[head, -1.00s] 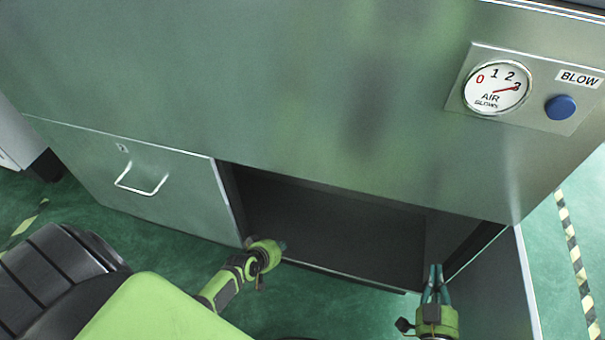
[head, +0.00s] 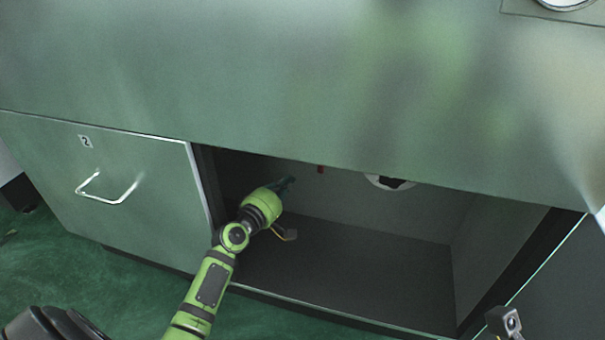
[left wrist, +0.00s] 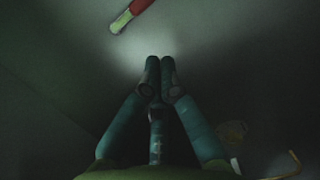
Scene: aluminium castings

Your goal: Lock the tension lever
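My left gripper (head: 287,184) reaches into the dark open cabinet bay in the head view. In the left wrist view its two fingers (left wrist: 160,66) lie close together, with nothing seen between them. A small red piece (head: 320,169) shows on the bay's back wall, just right of the fingertips. In the left wrist view a red bar with a pale yellow-green end (left wrist: 132,14), possibly the tension lever, lies ahead of the fingertips, apart from them. Its far part is cut off by the frame's top edge. My right gripper is out of view.
The bay's upper front panel (head: 300,90) hangs over the opening. A closed drawer front (head: 110,185) with a handle is at left. A white ring with a dark centre (head: 378,183) is on the back wall, partly hidden.

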